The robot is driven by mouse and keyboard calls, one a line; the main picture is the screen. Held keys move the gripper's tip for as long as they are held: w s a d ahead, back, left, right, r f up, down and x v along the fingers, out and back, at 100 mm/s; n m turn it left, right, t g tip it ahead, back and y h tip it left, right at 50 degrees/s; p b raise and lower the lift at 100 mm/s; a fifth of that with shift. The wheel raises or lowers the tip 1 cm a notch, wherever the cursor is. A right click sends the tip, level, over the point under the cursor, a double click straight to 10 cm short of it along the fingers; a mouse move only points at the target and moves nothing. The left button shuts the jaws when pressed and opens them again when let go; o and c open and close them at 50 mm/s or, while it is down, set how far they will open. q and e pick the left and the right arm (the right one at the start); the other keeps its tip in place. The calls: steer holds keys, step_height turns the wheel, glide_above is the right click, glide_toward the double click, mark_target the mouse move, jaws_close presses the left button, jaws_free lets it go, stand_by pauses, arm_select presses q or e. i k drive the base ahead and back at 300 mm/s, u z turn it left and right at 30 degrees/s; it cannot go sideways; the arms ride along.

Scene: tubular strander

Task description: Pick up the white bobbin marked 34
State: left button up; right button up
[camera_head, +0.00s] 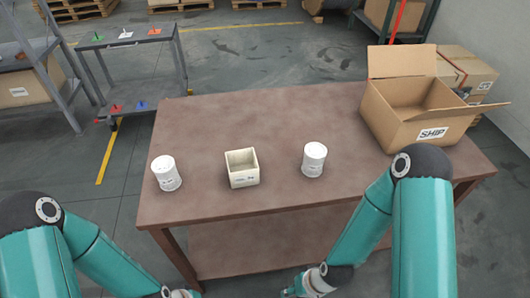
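Two white bobbins stand upright on the brown table (255,115). One bobbin (166,174) is near the table's left front corner, and the other bobbin (314,160) is right of the middle. Both carry small dark print, too small to read, so I cannot tell which is marked 34. My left arm comes in at the lower left, and its gripper is cut off by the bottom edge. My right gripper (296,291) is only partly in view at the bottom edge, in front of the table and apart from both bobbins. Its finger opening cannot be made out.
A small cream open box (242,168) stands between the bobbins. An open cardboard box marked SHIP (432,133) stands at the table's right end. A grey cart (133,41) with coloured parts stands behind left. The table's back middle is clear.

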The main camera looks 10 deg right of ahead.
mark_target(164, 167)
steer(key=u, duration=1.7)
steer(key=i, duration=0.1)
steer(key=z, duration=2.9)
steer(key=k, duration=0.75)
steer(key=u, duration=0.5)
steer(key=i, duration=1)
steer(key=u, duration=0.3)
